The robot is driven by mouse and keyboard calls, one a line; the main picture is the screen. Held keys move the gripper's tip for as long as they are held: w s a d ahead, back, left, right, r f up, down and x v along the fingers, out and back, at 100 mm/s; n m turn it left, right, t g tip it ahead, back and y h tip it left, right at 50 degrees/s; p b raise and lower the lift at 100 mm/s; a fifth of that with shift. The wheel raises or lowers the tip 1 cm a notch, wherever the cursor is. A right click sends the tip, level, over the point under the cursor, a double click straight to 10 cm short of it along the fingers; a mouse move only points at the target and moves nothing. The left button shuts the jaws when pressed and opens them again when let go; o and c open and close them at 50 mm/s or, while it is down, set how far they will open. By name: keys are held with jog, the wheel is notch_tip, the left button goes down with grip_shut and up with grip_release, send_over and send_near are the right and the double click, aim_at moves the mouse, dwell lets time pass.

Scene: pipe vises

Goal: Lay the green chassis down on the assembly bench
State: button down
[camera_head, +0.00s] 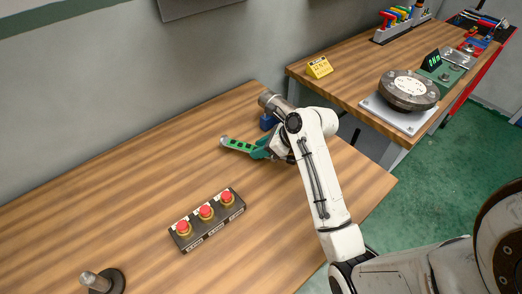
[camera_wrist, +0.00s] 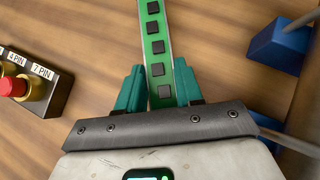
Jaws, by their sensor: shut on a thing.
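The green chassis (camera_head: 237,145) is a narrow green bar with a row of dark square spots. In the wrist view the chassis (camera_wrist: 155,42) runs from between the fingers to the top edge. My gripper (camera_head: 262,149) is shut on it, with teal fingers on both sides, also seen in the wrist view (camera_wrist: 160,88). The chassis is over the wooden assembly bench (camera_head: 110,185). I cannot tell whether it touches the bench top. Its near end is hidden by my gripper.
A box with red buttons (camera_head: 206,215) sits on the bench, left of the gripper in the wrist view (camera_wrist: 28,90). Blue blocks (camera_wrist: 280,45) stand to the right. A dark round base with a post (camera_head: 98,281) is at the bench's front left. A second table (camera_head: 345,75) stands at the back right.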

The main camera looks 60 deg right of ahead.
jog(key=shift+f, duration=0.65)
jog(key=c, duration=0.7)
grip_release()
jog(key=shift+f, duration=0.1)
jog(key=shift+c, duration=0.2)
jog(key=shift+s+r, duration=0.15)
jog(key=shift+r, duration=0.15)
jog(key=v, duration=1.1)
jog(key=shift+s+r+p, duration=0.15)
jog(key=shift+r+p, duration=0.05)
jog(key=shift+p, duration=0.2)
